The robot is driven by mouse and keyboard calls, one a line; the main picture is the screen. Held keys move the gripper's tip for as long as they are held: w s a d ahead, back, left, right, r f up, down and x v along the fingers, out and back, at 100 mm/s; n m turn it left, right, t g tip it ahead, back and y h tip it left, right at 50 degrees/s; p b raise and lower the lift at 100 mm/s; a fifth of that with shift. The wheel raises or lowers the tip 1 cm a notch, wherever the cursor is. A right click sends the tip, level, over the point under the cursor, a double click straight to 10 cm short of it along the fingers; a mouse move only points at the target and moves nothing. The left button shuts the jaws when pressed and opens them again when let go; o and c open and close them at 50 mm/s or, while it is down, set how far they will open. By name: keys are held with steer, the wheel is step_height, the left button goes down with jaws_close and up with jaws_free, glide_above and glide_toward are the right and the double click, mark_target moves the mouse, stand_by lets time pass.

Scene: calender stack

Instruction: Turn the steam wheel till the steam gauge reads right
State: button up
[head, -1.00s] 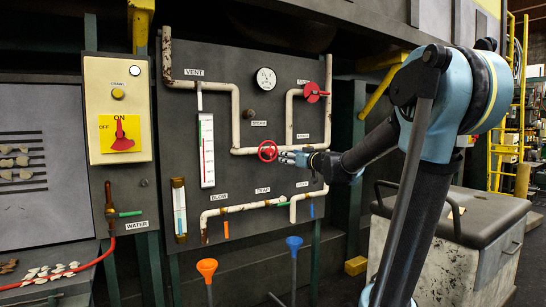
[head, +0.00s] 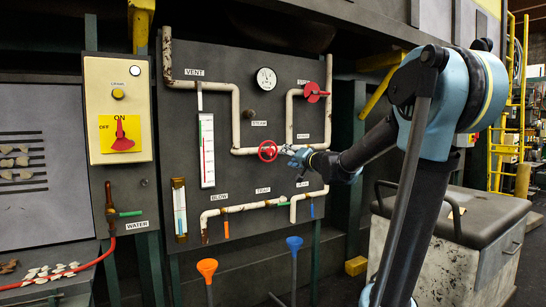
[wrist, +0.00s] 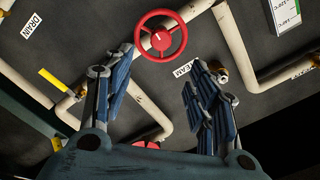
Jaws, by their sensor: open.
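The red steam wheel (head: 268,154) sits on a cream pipe in the middle of the dark panel. It shows whole in the wrist view (wrist: 161,41), with a pale mark at its hub. My gripper (head: 286,150) is just right of the wheel in the head view. In the wrist view its blue-grey fingers (wrist: 155,82) are spread apart and empty, with the wheel beyond their tips. A round white dial (head: 266,78) is above the wheel, and a tall white scale with green and red marks (head: 207,150) is to its left. I cannot read either.
Pipes cross the panel around the wheel. Another red handle (head: 312,92) is at the upper right. A yellow lever (wrist: 55,80) is beside my left finger in the wrist view. A yellow switch box (head: 118,108) stands left.

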mark_target(271, 152)
steer(key=x, duration=1.4)
steer(key=c, duration=1.1)
